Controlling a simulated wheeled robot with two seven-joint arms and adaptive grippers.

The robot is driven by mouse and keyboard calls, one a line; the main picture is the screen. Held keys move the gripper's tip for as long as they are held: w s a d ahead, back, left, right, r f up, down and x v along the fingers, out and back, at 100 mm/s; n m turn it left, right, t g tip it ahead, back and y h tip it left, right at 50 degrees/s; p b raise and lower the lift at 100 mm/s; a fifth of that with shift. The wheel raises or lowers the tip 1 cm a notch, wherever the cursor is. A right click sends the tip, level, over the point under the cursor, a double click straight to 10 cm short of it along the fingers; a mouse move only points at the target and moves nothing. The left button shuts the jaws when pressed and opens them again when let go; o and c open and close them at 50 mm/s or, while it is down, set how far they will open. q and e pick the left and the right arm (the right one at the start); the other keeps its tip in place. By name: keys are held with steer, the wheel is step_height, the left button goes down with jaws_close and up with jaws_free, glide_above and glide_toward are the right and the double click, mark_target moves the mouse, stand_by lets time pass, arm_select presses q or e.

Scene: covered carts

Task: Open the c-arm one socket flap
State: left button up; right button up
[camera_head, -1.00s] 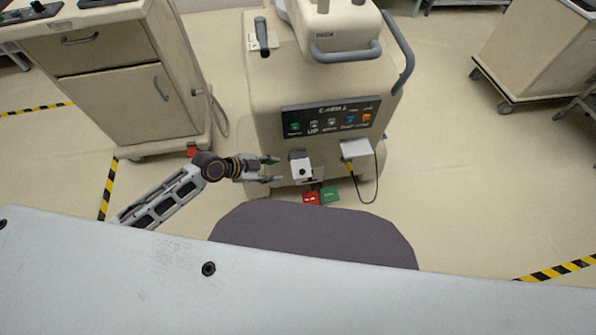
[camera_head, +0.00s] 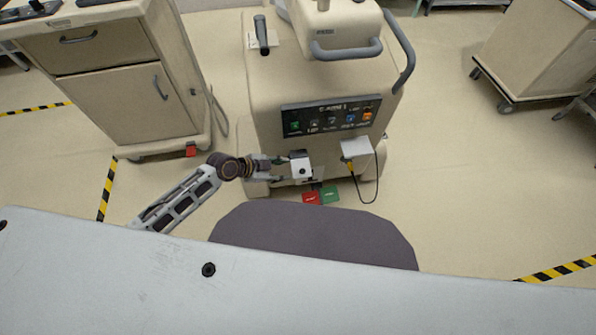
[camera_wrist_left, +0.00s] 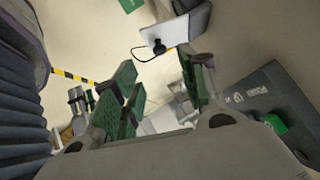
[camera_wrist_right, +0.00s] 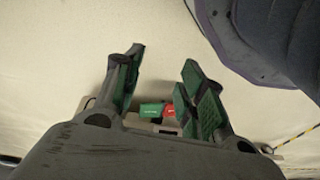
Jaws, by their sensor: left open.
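The C-arm one cart (camera_head: 262,85) stands in the middle of the head view, with a dark labelled button panel (camera_head: 331,117) on its front. Below the panel's left part is a small white socket box (camera_head: 301,170) with a dark top and a dark round spot. I cannot tell the flap's exact position. My left gripper (camera_head: 282,168) is open, its fingertips at the left side of this box; contact is unclear. Its spread fingers also show in the left wrist view (camera_wrist_left: 160,88). My right gripper (camera_wrist_right: 163,78) is open and empty, outside the head view.
A white box (camera_head: 355,149) with a yellow plug and dark cable is on the cart's front right. Red (camera_head: 311,198) and green (camera_head: 330,195) pads lie below. A drawer cart (camera_head: 125,85) stands left, another cart (camera_head: 530,55) right. Floor between is clear.

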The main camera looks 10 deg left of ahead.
mark_target(301, 171)
arm_select(q)
steer(key=b+x, duration=0.1)
steer(key=x, duration=0.6)
steer(key=shift+d, duration=0.1)
steer(key=shift+w+d+f+b, duration=0.3)
steer(key=shift+d+f+b, duration=0.05)
steer(key=shift+f, duration=0.1)
steer(key=shift+w+d+f, duration=0.2)
steer(key=shift+d+f, duration=0.1)
arm_select(e)
step_height(301, 171, up, 6)
steer(key=a, duration=0.1)
steer(key=shift+a+r, duration=0.25)
